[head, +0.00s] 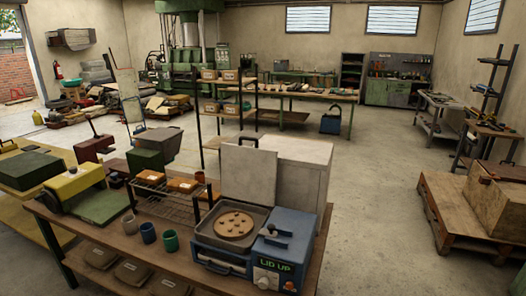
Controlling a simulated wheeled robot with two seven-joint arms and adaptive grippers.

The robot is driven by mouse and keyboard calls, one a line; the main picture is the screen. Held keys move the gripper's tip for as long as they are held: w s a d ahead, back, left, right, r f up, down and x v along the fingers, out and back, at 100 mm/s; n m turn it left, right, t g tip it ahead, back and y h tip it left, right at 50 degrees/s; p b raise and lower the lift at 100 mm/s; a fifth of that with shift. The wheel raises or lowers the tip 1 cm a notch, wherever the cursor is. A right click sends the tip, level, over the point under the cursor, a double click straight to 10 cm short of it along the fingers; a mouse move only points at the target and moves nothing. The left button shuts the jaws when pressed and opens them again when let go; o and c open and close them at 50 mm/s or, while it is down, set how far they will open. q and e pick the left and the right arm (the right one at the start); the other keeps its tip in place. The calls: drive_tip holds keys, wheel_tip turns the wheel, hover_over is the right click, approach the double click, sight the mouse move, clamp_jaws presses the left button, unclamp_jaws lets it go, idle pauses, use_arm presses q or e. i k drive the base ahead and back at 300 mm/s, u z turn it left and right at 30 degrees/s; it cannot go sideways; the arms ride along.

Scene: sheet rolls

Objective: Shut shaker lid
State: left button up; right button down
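The shaker (222,258) is a blue machine near the front right of the wooden bench. Its lid (248,176) is a pale grey panel standing upright at the back, with a dark handle (248,141) on its top edge. The open tray under it holds a round tan plate (234,224) with several holes. A grey lever-like part lies on top of the box. Neither of my grippers is in view.
A white cabinet (304,170) stands just behind the lid. Several cups (148,232) and a wire rack (160,200) are left of the shaker on the bench (100,240). Open floor (380,220) lies to the right, before a wooden pallet (445,215).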

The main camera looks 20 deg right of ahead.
sight(248, 173)
drive_tip(key=u, duration=0.15)
drive_tip(key=k, duration=0.35)
drive_tip(key=z, duration=0.7)
drive_tip(key=i, duration=1.45)
drive_tip(key=u, duration=0.9)
